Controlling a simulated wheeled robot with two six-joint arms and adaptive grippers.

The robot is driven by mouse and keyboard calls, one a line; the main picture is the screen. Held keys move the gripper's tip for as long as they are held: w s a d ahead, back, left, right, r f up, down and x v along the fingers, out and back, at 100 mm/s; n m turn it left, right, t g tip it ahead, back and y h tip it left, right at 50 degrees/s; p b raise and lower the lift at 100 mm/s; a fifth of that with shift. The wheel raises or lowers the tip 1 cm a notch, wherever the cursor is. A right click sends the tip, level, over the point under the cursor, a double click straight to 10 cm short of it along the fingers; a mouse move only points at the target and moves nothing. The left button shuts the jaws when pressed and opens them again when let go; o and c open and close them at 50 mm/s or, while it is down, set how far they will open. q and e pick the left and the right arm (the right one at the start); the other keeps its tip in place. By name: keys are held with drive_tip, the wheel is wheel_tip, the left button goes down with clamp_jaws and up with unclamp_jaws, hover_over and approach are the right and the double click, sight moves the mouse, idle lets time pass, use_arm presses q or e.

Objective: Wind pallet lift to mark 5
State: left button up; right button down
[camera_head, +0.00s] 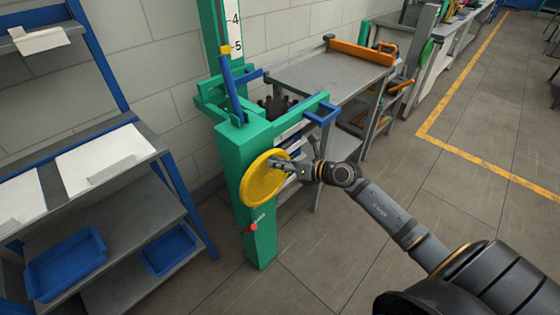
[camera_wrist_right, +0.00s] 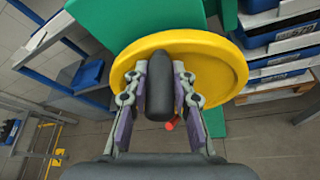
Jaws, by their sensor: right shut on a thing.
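The pallet lift (camera_head: 245,150) is a green post with a yellow handwheel (camera_head: 258,190) on its front. My right gripper (camera_head: 290,168) is at the wheel's upper right; in the wrist view it is shut on the wheel's dark handle (camera_wrist_right: 160,92), one finger on each side. The handle is mostly hidden in the head view. A white scale (camera_head: 233,22) on the mast shows 4 and 5. A yellow pointer (camera_head: 225,50) sits beside the scale, close to the 5; exact alignment is hard to tell. My left gripper is not in view.
A red knob (camera_head: 253,226) is low on the post, below the wheel. A blue-framed shelf (camera_head: 130,205) with blue bins stands at left. A grey workbench (camera_head: 325,78) stands behind the lift. The floor (camera_head: 450,190) at right is clear.

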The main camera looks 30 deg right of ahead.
drive_tip(key=shift+s+a+p, duration=0.25)
drive_tip(key=shift+a+p, duration=0.05)
drive_tip(key=shift+a, duration=0.4)
drive_tip(key=c, duration=1.1)
unclamp_jaws()
drive_tip(key=shift+a, duration=0.1)
wheel_tip(320, 180, up, 10)
